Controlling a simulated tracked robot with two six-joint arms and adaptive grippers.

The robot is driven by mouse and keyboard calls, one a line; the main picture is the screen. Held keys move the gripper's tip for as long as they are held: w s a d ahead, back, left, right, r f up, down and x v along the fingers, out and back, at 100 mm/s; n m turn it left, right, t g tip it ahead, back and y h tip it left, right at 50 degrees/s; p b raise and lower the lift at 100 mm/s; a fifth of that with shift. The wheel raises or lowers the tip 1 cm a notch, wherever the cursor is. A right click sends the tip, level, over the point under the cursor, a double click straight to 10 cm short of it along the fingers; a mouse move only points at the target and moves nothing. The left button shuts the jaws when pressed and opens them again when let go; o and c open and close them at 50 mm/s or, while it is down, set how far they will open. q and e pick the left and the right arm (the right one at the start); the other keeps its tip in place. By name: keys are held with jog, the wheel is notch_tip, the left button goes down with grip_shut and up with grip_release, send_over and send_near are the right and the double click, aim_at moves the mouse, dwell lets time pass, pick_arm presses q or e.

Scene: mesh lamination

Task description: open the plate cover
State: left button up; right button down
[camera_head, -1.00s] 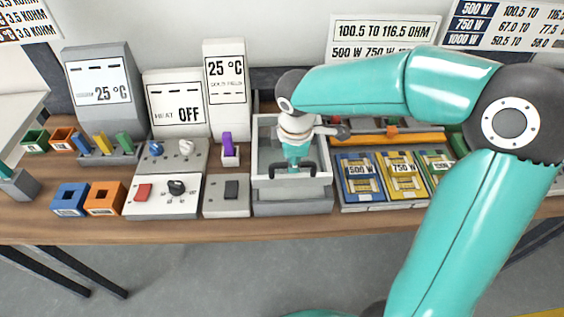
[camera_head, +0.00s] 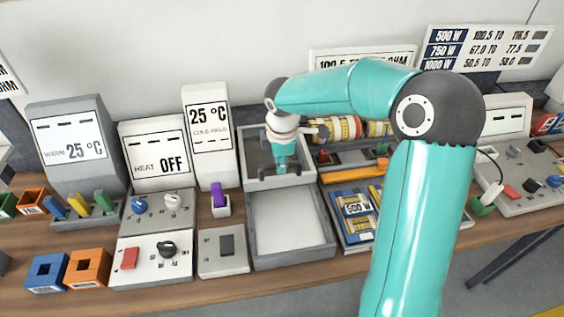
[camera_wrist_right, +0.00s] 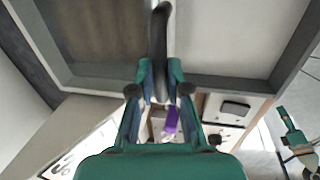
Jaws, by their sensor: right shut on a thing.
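The plate cover (camera_head: 249,158) is a grey-framed panel that stands raised at the back of its press. Below it the pale lower plate (camera_head: 290,220) lies uncovered in a grey frame. My right gripper (camera_head: 283,168) is at the cover's front, shut on its dark handle. In the right wrist view the black handle (camera_wrist_right: 160,45) stands between the fingers (camera_wrist_right: 159,85), and the cover's frame (camera_wrist_right: 225,84) spans the top. A teal part, seemingly my left gripper (camera_wrist_right: 289,128), shows at the right edge there; its jaw state is unclear.
Left of the press stand a switch box (camera_head: 223,248), a purple plug (camera_head: 219,200) and a heat display (camera_head: 158,155). On the right are a 500 W tray (camera_head: 352,210) and rolls (camera_head: 337,129) behind. My right arm hides part of that side.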

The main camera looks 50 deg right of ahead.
jog(key=c, duration=1.1)
grip_release()
jog(key=shift+w+a, duration=0.15)
jog(key=shift+c, duration=0.2)
notch_tip(320, 180, up, 12)
jog(key=s+a, duration=0.1)
jog(key=s, duration=0.1)
jog(key=shift+a+f, duration=0.15)
jog(key=shift+f, duration=0.1)
